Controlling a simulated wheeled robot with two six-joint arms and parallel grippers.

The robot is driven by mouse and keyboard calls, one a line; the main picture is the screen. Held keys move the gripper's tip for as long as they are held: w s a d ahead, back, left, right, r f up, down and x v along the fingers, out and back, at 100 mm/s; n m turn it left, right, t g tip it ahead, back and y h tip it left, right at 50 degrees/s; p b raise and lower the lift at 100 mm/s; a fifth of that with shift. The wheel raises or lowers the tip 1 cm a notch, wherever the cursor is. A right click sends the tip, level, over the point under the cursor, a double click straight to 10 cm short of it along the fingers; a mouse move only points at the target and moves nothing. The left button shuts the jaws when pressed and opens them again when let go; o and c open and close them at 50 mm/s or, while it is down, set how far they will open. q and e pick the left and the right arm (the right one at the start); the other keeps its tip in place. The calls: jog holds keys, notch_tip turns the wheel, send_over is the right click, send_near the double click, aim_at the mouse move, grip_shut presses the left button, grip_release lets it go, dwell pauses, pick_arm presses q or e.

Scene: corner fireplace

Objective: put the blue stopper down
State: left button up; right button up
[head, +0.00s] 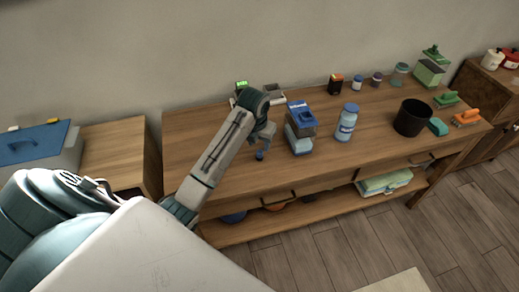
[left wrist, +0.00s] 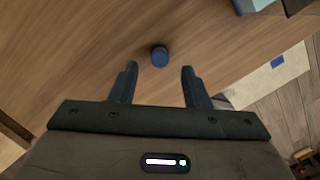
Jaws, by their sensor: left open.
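The blue stopper (left wrist: 159,56) is a small round dark-blue piece, standing on the wooden table top in the left wrist view. It lies just ahead of my left gripper (left wrist: 159,70), roughly midway between the two fingertips, with a visible gap to each finger. My left gripper is open and empty. In the head view the left gripper (head: 263,134) is low over the near part of the table, and the stopper (head: 260,155) shows as a small blue spot just below it. My right gripper is not in view.
A black pot (head: 411,117) is further right. Small jars stand at the back. Bare wood lies around the stopper.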

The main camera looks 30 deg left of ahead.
pick_arm(q)
notch_tip(320, 180, up, 7)
jog(key=s+p, duration=0.1)
jog(key=shift+s+d, duration=0.15)
